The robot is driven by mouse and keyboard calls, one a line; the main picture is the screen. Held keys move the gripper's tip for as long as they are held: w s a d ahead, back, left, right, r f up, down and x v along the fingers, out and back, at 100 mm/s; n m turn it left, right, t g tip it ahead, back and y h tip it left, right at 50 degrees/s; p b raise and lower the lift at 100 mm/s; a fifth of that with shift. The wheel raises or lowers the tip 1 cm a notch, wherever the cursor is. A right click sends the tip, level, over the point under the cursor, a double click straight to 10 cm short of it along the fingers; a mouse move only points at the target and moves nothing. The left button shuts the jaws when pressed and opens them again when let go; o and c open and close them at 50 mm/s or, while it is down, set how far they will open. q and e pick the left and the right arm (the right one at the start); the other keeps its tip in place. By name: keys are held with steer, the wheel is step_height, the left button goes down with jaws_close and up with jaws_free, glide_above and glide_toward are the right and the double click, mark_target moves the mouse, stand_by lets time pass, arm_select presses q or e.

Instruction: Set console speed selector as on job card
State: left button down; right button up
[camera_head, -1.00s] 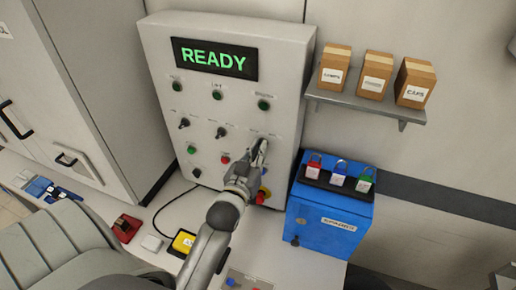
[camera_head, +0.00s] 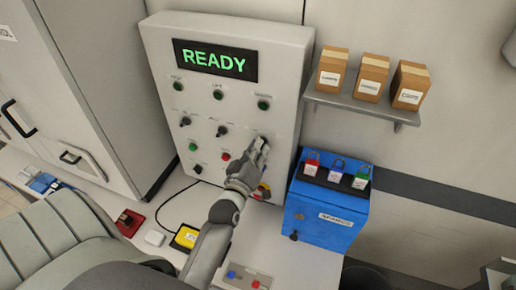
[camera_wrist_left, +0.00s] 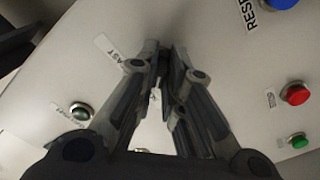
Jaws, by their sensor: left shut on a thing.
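The grey console (camera_head: 285,45) stands against the wall with a green READY display (camera_head: 215,60). My left gripper (camera_head: 263,142) is at the right end of its selector row and is shut on a selector knob, which the fingers mostly hide. In the left wrist view, the shut fingers (camera_wrist_left: 168,52) reach the panel beside a label ending in "AST" (camera_wrist_left: 118,48). The knob's pointing direction cannot be told. Two other black selectors, the left one (camera_head: 185,121) and the middle one (camera_head: 222,131), are free. I cannot make out a job card. My right gripper is not in view.
A blue cabinet (camera_head: 325,232) with red, blue and green padlocks stands right of the console. A shelf (camera_head: 350,106) above it holds three cartons. A yellow item (camera_head: 186,238) and a red item (camera_head: 130,222) lie on the counter, left of my arm.

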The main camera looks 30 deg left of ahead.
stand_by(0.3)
arm_select(q)
steer(key=c, duration=1.5)
jaws_free()
steer(key=shift+c, duration=0.2)
steer(key=shift+s, duration=0.1)
steer(key=v, duration=1.1)
steer(key=shift+s, duration=0.4)
steer(key=shift+f, duration=0.1)
